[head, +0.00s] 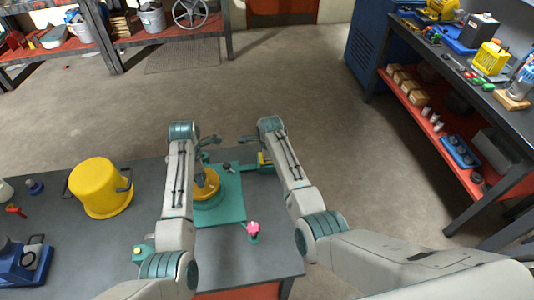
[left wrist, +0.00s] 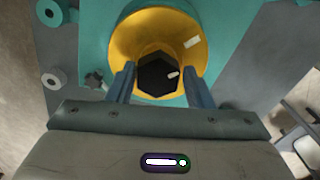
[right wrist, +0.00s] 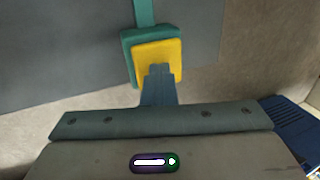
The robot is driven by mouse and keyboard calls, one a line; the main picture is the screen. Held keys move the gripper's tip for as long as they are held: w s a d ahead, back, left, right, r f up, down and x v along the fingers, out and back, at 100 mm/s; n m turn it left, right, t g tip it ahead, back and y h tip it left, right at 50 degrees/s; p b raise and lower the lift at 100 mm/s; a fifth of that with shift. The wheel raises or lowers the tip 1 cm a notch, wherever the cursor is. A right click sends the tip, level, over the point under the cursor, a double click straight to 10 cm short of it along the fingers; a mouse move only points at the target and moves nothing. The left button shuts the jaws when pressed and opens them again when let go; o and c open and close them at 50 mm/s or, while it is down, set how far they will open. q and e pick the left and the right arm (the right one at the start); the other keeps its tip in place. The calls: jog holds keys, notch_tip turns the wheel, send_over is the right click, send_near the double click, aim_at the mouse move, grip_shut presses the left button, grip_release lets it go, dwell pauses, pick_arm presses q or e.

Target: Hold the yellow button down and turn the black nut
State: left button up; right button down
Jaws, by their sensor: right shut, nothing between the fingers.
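The black nut (left wrist: 157,74) sits in the middle of a round yellow housing (left wrist: 120,45) on a teal plate. The housing also shows in the head view (head: 207,187), partly behind my left arm. My left gripper (left wrist: 158,72) is open, with one finger on each side of the nut and a visible gap to it. The yellow button (right wrist: 172,50) is a square pad on a teal block at the table's far edge. My right gripper (right wrist: 160,70) is shut and empty, its fingertips over the button's lower part. I cannot tell whether they press it.
A yellow bucket (head: 100,187) and a blue device (head: 20,262) are on the table's left. A shelf bench (head: 480,110) stands at the right.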

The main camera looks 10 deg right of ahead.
pick_arm(q)
jog(key=o, duration=0.5)
jog(key=shift+w, duration=0.1)
pick_arm(e)
jog(key=shift+f, duration=0.15)
pick_arm(q)
jog(key=m, duration=0.7)
jog(key=shift+w, duration=0.1)
jog(key=m, duration=0.8)
jog(key=shift+r, duration=0.2)
